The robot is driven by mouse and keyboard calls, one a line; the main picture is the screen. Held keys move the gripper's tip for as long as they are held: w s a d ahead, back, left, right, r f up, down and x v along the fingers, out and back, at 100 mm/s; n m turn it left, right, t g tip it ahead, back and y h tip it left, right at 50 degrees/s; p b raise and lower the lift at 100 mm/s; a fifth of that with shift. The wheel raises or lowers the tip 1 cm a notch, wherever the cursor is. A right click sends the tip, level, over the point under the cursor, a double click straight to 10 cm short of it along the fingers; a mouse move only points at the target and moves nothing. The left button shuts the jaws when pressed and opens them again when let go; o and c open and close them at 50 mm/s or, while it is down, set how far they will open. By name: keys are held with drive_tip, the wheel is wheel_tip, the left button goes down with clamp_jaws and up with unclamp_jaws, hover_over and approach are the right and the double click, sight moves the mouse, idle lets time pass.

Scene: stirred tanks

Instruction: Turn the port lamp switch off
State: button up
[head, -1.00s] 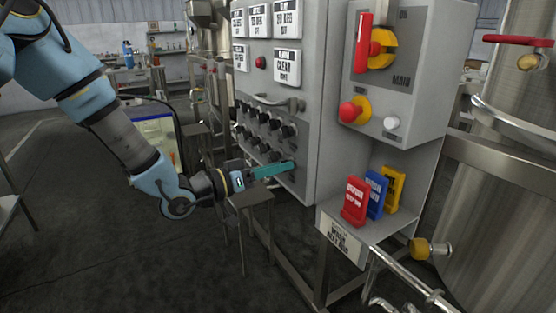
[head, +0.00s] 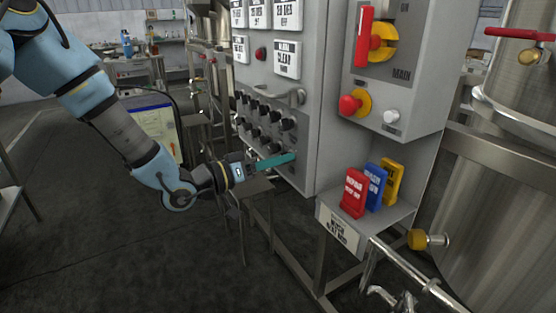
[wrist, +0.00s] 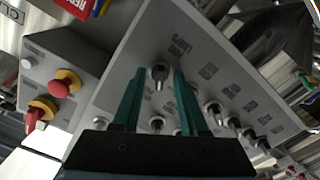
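In the wrist view, a small switch (wrist: 160,74) with a metallic lever sits on the grey panel, in line with the gap between my green fingertips. My gripper (wrist: 160,72) is open, one finger on each side of that switch; contact is not clear. In the head view my gripper (head: 294,157) is at the lower right of the rows of black switches (head: 264,126), and its fingers hide what lies behind them.
Several other switches (wrist: 214,110) stand close beside my fingers. A metal handle (head: 283,94) sticks out above the switch rows. To the right are a red emergency button (head: 350,104), a red-yellow main switch (head: 374,42) and a shelf with red (head: 354,192), blue and yellow tags.

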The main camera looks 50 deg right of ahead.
drive_tip(key=b+v, duration=0.1)
drive_tip(key=v, duration=0.9)
drive_tip(key=shift+w+a, duration=0.2)
drive_tip(key=shift+a, duration=0.15)
drive_tip(key=w+a+f+n+t+y+p, duration=0.1)
drive_tip(key=w+a+n+t+y+p, duration=0.15)
drive_tip(key=w+a+t, duration=0.5)
drive_tip(key=w+a+f+n+t+y+p, duration=0.15)
drive_tip(key=w+a+y, duration=0.25)
drive_tip(key=w, duration=0.6)
drive_tip(key=w+a+n+t+y, duration=0.2)
drive_tip(key=w+a+n+y, duration=0.15)
drive_tip(key=a, duration=0.65)
drive_tip(key=a+r+n+y+p, duration=0.3)
drive_tip(key=a+y, duration=0.2)
drive_tip(key=a, duration=0.7)
drive_tip(key=s+a+r+n+g+y+p, duration=0.1)
drive_tip(key=s+a+r+n+g, duration=0.2)
drive_tip(key=s+a, duration=0.4)
drive_tip(key=a+r+n, duration=0.1)
drive_tip(key=a, duration=0.2)
drive_tip(key=shift+s+r+y+p, duration=0.3)
drive_tip(key=shift+s+r, duration=0.1)
